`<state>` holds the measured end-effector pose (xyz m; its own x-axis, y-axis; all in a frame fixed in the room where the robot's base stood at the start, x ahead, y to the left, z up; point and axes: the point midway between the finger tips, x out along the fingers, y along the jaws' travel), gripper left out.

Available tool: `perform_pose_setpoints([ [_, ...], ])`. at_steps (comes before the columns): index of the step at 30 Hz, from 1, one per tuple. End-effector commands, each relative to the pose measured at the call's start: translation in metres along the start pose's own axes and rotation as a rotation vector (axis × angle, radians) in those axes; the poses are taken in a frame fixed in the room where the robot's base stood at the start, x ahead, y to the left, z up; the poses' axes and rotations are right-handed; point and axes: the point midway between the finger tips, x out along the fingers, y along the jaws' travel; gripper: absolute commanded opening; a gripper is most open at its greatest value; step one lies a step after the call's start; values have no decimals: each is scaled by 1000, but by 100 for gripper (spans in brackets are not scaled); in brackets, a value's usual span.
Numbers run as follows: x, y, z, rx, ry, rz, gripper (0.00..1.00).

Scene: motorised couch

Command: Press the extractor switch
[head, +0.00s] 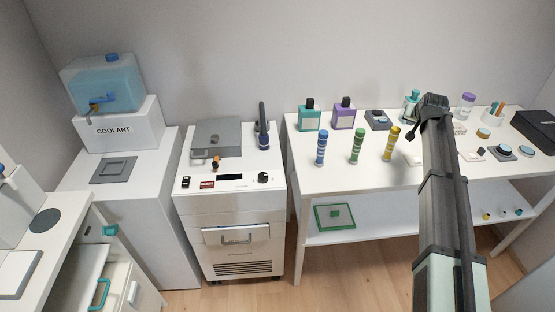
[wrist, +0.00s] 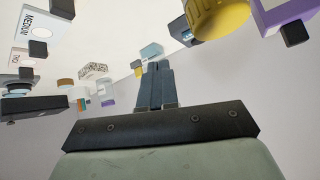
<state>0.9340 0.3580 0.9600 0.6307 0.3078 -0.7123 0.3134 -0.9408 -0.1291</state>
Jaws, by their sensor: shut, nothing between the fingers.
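A white cabinet (head: 228,222) stands left of centre in the head view. Its top carries a small black switch (head: 185,182), a red switch (head: 207,184), a dark display (head: 230,177) and a black knob (head: 264,178). No label that I can read says which control is the extractor's. My gripper (wrist: 157,66) is shut and empty in the wrist view, its dark fingers side by side. In the head view my arm reaches over the right table, well right of the cabinet, and the fingertips are hard to make out. The wrist view shows none of the cabinet's controls.
The white table (head: 310,178) on the right holds blue (head: 321,148), green (head: 357,146) and yellow (head: 392,144) striped cylinders, bottles and small devices. A grey lidded box (head: 218,136) and a dark upright tool (head: 262,125) are on the cabinet's back. A coolant tank (head: 104,86) stands at left.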

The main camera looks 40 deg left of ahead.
Motion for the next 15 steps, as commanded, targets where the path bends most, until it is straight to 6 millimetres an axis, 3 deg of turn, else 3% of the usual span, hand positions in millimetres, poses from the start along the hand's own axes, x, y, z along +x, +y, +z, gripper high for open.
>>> perform_pose_setpoints([
  [1, 3, -24, 2, -10, -21, -15, 0],
  [15, 1, -213, 51, -90, -225, -101, 0],
])
